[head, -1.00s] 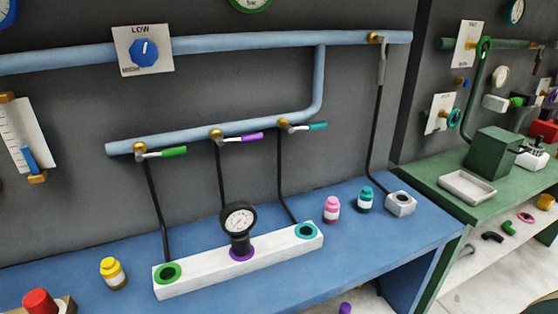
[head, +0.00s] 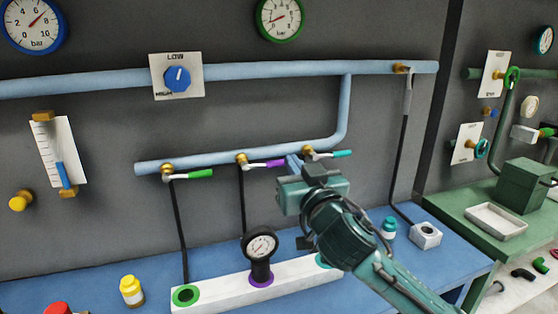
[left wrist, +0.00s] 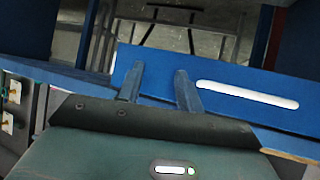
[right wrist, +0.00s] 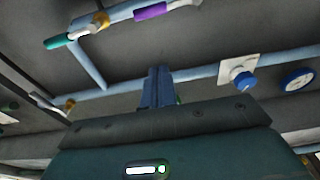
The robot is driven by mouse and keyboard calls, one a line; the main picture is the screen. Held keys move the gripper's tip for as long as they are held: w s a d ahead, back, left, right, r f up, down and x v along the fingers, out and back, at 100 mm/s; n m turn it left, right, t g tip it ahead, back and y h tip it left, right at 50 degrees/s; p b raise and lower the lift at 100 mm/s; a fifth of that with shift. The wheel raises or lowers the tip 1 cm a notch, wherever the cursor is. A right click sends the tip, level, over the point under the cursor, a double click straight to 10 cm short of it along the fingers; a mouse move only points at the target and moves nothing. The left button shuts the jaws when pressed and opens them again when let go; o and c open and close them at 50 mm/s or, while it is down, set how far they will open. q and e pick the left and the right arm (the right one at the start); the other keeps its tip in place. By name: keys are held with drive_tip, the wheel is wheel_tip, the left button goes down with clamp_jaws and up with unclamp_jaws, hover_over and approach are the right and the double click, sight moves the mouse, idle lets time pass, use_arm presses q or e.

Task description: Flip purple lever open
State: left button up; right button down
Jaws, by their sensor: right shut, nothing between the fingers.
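The purple lever (head: 268,163) sits on a brass valve of the lower blue pipe, between the green lever (head: 200,174) and the teal lever (head: 342,154). In the right wrist view the fingers (right wrist: 159,86) are together and empty, and the purple handle (right wrist: 152,11) shows at the top edge. My left gripper (left wrist: 159,80) is absent from the head view; its fingers are apart and empty.
The blue pipe (head: 205,160) runs along the dark wall. Below, a white block (head: 215,298) with a black gauge (head: 262,245) stands on the blue bench. A yellow bottle (head: 131,290) stands left. The teal lever is just beyond my right gripper.

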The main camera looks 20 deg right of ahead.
drive_tip(key=shift+w, duration=0.1)
drive_tip(key=r+p, duration=0.2)
drive_tip(key=p, duration=0.1)
hover_over(268, 165)
drive_tip(key=d, duration=0.2)
use_arm(q)
drive_tip(key=shift+s+a+r+y, duration=0.15)
drive_tip(key=shift+a+r+y, duration=0.15)
drive_tip(key=shift+a, duration=0.2)
use_arm(e)
drive_tip(key=shift+s+d+f, duration=0.1)
drive_tip(key=shift+s+f, duration=0.1)
drive_tip(key=shift+f, duration=0.6)
drive_tip(key=shift+s+a+f, duration=0.1)
drive_tip(key=shift+s+f, duration=0.15)
drive_tip(key=shift+f, duration=0.5)
drive_tip(key=shift+s+d+f, duration=0.1)
drive_tip(key=shift+s+f, duration=0.1)
drive_tip(key=shift+f, duration=0.6)
use_arm(q)
drive_tip(key=shift+f+b, duration=0.2)
drive_tip(key=shift+b, duration=0.15)
use_arm(e)
drive_tip(key=shift+d+f, duration=0.1)
